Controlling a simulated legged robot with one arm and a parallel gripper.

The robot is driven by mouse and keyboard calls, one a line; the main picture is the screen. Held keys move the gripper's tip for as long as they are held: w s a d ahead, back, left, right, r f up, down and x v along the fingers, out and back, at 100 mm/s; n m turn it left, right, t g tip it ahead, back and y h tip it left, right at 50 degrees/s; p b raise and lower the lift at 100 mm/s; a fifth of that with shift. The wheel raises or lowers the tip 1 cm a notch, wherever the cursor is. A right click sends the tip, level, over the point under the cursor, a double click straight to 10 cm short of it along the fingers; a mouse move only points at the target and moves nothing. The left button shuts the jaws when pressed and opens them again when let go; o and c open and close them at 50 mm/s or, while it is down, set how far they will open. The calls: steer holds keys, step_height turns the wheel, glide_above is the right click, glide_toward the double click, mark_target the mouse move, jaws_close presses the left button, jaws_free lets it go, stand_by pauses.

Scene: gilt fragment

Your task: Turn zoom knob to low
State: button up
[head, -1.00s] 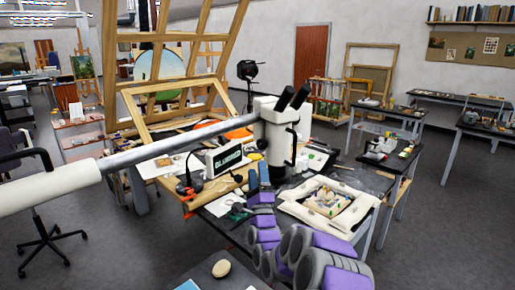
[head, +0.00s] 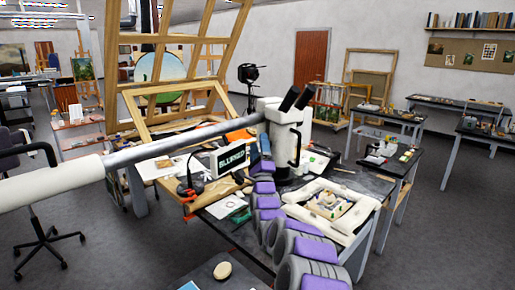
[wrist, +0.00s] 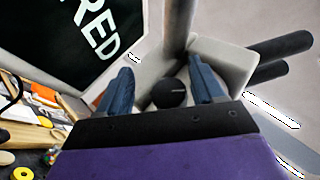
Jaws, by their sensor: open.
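The white microscope (head: 290,130) with dark eyepieces hangs on a long grey boom over the workbench. In the wrist view, a round black knob (wrist: 172,93) sits on the microscope's pale body (wrist: 215,62). My gripper (wrist: 161,67) is open, with one blue finger on each side of the knob. A gap shows between the knob and each finger, and nothing is held. In the head view my gripper (head: 264,150) is at the left side of the microscope, where the knob is hidden. Which zoom setting the knob is at cannot be read.
A screen (head: 230,158) reading "BLURRED" stands left of the microscope and close to my gripper. A framed piece on white padding (head: 335,205) lies on the bench (head: 368,180) to the right. The boom (head: 185,142) crosses above the bench. Tools and papers lie at the left.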

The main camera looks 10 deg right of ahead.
steer(key=d, duration=0.3)
steer(key=shift+s+a, duration=0.1)
steer(key=shift+a, duration=0.05)
steer(key=shift+c, duration=0.8)
steer(key=shift+a, duration=0.55)
steer(key=c, duration=0.3)
steer(key=shift+a, duration=0.15)
steer(key=shift+c, duration=0.7)
steer(key=shift+d, duration=0.2)
steer(key=c, duration=0.4)
